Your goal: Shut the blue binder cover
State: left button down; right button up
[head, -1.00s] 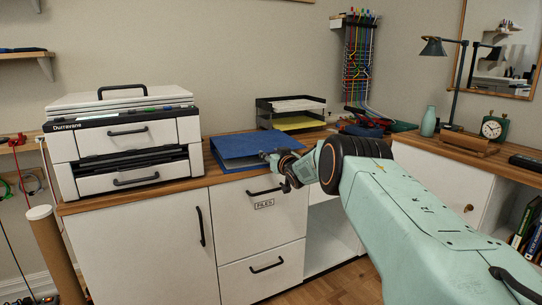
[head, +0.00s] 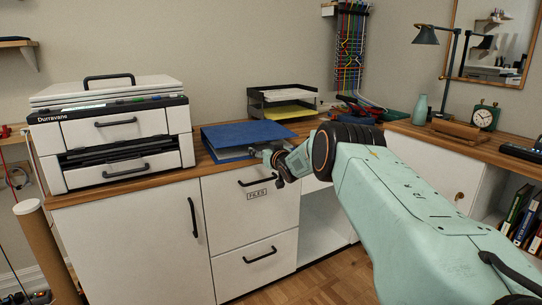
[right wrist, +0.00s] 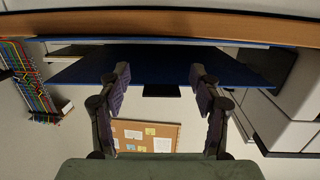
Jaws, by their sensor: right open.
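The blue binder (head: 245,134) lies on the wooden top of the white cabinet, right of the printer. Its cover slopes over pale pages that show along the front edge, so it is not lying flat. My right gripper (head: 264,151) is at the binder's front right corner, and I cannot tell from the head view whether it touches. In the right wrist view the binder's blue cover (right wrist: 150,66) spans the space beyond the open, empty fingers (right wrist: 160,72). My left gripper is not in view.
The white printer (head: 115,130) stands close on the left. A black letter tray (head: 285,103) stands behind the binder. A drawer labelled FILES (head: 250,205) is below. The lamp (head: 428,37) and clock (head: 484,118) are farther right on the wooden top.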

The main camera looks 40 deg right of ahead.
jog(key=v, duration=1.2)
jog(key=shift+r, duration=0.2)
dwell(0.5)
